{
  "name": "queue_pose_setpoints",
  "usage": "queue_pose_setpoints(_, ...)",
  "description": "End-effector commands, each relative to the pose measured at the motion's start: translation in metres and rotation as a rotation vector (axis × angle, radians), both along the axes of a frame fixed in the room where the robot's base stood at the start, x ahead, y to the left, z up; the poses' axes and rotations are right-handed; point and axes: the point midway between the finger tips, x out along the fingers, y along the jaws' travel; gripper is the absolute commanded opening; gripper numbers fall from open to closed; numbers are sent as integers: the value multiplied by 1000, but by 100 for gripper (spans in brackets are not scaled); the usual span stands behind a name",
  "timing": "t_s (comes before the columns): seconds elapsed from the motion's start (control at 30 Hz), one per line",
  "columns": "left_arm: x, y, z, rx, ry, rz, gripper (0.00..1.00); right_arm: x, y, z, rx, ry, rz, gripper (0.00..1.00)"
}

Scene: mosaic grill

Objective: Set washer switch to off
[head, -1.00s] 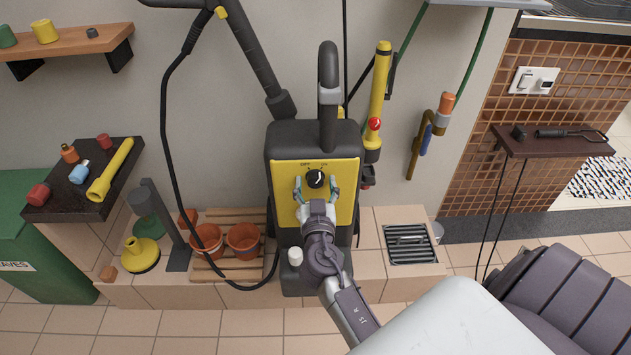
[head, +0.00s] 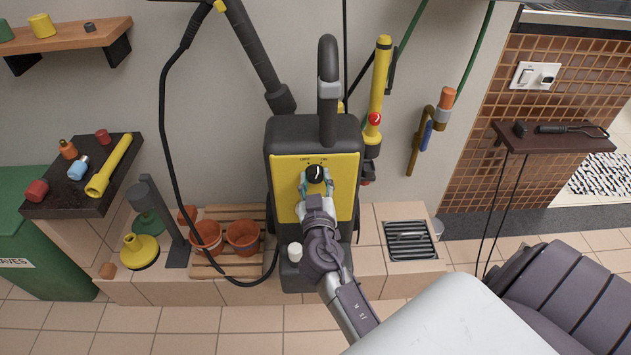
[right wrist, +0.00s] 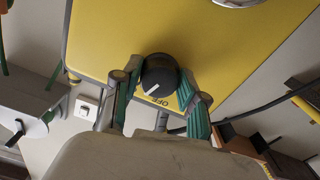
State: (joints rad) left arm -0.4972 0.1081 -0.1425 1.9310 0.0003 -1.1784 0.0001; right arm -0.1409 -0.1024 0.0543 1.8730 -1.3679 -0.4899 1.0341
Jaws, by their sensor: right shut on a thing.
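The washer (head: 283,205) is a black upright machine with a yellow front panel. Its switch is a round black knob (head: 316,173) with a white pointer line, below the printed OFF and ON labels. The pointer leans up and right, toward ON. In the right wrist view the knob (right wrist: 158,72) sits between the fingers, with the OFF label beside it and the pointer slanting to the lower left. My right gripper (head: 316,184) is shut on the knob, one teal-padded finger on each side; its fingertips also show in the right wrist view (right wrist: 160,80). My left gripper is not in view.
A black hose (head: 166,150) loops left of the washer. Terracotta pots (head: 242,238) stand on a wooden pallet at its left. A yellow spray lance (head: 378,90) hangs on the wall close at right. A metal drain grate (head: 409,240) lies farther right.

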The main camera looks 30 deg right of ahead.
Motion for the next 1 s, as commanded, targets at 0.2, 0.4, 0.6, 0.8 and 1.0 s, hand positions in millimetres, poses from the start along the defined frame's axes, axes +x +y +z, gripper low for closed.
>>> queue_pose_setpoints(0.2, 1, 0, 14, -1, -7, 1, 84, 0, -1, 0, -171, 102, 0, 8)
queue_pose_setpoints(0.4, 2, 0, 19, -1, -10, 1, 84, 0, -1, 1, -332, 202, -1, 8)
queue_pose_setpoints(0.6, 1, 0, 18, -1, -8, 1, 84, 0, -1, 2, -482, 294, -1, 8)
queue_pose_setpoints(0.8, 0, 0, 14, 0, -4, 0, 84, 0, -1, 2, -605, 368, -1, 8)
queue_pose_setpoints(1.0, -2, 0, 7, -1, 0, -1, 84, 0, -2, 3, -684, 416, -1, 8)
